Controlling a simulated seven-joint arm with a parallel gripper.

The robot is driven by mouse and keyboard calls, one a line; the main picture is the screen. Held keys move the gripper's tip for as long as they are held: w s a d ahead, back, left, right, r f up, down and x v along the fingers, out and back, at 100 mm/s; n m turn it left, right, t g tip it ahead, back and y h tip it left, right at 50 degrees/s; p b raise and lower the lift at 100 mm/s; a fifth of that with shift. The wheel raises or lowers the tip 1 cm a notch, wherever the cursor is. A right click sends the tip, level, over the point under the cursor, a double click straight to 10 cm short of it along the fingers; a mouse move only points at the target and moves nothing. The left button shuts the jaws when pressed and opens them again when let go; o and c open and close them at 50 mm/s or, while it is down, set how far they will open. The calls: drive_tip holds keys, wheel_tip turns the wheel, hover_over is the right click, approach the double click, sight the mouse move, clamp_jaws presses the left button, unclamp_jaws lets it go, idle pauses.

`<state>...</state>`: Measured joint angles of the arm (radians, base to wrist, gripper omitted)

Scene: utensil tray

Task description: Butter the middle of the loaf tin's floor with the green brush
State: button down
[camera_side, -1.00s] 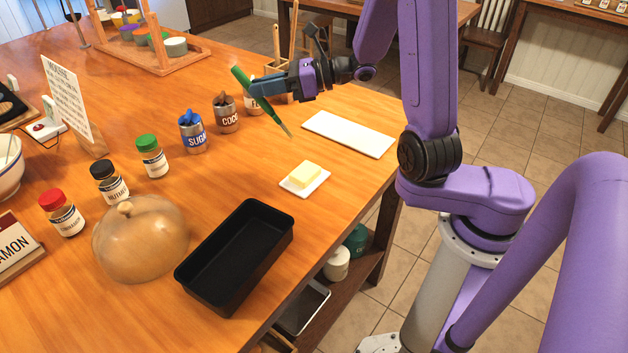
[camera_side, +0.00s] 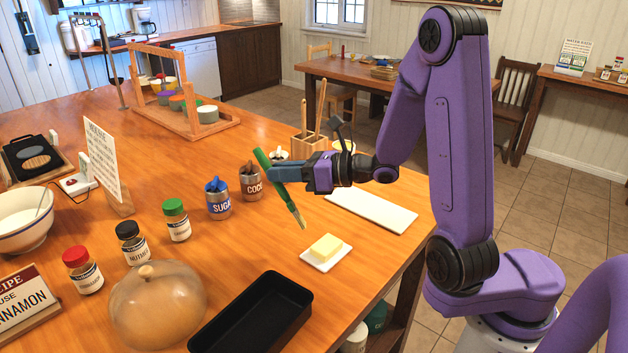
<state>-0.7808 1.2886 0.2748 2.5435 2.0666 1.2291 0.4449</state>
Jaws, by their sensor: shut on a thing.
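The green brush (camera_side: 284,190) is held in my gripper (camera_side: 281,173), which is shut on its handle. The brush is tilted, bristles pointing down and to the right, and its tip is in the air just above and left of the butter in the picture. The butter (camera_side: 326,247) is a yellow block on a small white dish (camera_side: 325,262). The black loaf tin (camera_side: 262,312) lies at the bottom centre, cut off by the frame edge. It looks empty, and part of its floor shows. My gripper is well behind the tin.
A domed wooden-looking cover (camera_side: 158,308) stands left of the tin. Spice jars (camera_side: 177,221) and the sugar (camera_side: 218,200) and cocoa (camera_side: 251,182) tins form a row to the left. A white board (camera_side: 372,209) lies behind the butter. A utensil holder (camera_side: 308,147) stands behind my gripper.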

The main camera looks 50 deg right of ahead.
drive_tip(key=s+a+r+n+g+y, duration=0.1)
drive_tip(key=s+a+n+g+y, duration=0.15)
drive_tip(key=a, duration=0.65)
drive_tip(key=s+a+r+n+g+y, duration=0.1)
drive_tip(key=s+a+r+g+y, duration=0.15)
drive_tip(key=a, duration=0.65)
drive_tip(key=s+a+r+n+g+y, duration=0.1)
drive_tip(key=s+a+n+g+y, duration=0.15)
drive_tip(key=a, duration=0.65)
drive_tip(key=shift+m+t, duration=0.35)
drive_tip(key=shift+m, duration=0.15)
drive_tip(key=shift+s+f, duration=0.2)
drive_tip(key=shift+f, duration=1.1)
drive_tip(key=shift+s+f, duration=0.15)
drive_tip(key=shift+f, duration=1.1)
drive_tip(key=shift+r, duration=0.1)
